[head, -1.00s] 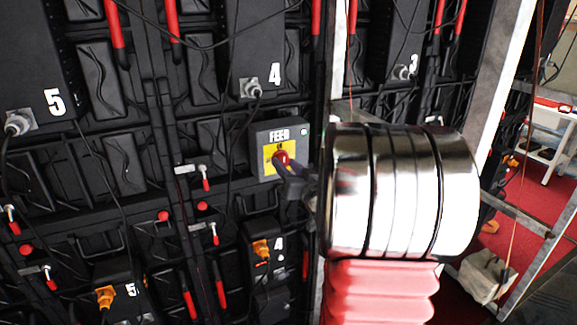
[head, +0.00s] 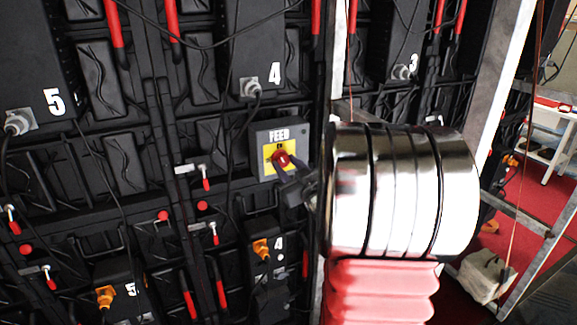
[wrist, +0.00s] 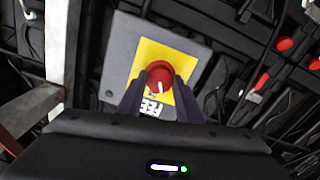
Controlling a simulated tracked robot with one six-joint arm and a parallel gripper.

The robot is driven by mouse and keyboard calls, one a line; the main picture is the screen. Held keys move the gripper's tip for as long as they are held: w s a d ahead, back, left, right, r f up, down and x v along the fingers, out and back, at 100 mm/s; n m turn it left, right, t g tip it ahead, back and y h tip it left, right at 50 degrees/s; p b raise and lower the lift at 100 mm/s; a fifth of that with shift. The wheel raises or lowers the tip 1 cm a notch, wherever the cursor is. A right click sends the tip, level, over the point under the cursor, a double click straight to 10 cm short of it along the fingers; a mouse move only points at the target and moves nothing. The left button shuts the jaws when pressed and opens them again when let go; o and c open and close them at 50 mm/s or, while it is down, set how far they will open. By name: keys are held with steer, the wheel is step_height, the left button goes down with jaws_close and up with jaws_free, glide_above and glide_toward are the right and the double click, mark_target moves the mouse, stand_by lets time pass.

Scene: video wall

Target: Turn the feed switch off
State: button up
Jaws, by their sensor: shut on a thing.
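The feed switch is a grey box (head: 262,133) marked FEED, with a yellow plate (head: 268,160) and a red rotary knob (head: 281,159). It is fixed among the black panels, below the unit marked 4. In the wrist view the red knob (wrist: 159,76) sits between the two dark fingers of my gripper (wrist: 158,92), with a white mark on its face. My gripper (head: 287,168) is shut on the knob from the front right.
Black cables hang to the left of the box, one from the unit marked 4 (head: 274,73). Red-handled levers (head: 206,183) and orange plugs (head: 261,249) are on the panels nearby. A metal post (wrist: 62,45) stands beside the box in the wrist view.

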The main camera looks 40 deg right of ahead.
steer(key=n, duration=0.6)
steer(key=shift+d+f+n, duration=0.1)
steer(key=shift+n, duration=0.2)
steer(key=n, duration=0.5)
steer(key=shift+f+n, duration=0.1)
steer(key=shift+n, duration=0.3)
steer(key=o, duration=1)
steer(key=shift+o, duration=0.2)
steer(key=shift+s, duration=0.1)
steer(key=shift+s+a+r, duration=0.2)
steer(key=shift+s, duration=0.4)
steer(key=v, duration=1.2)
steer(key=shift+s, duration=0.2)
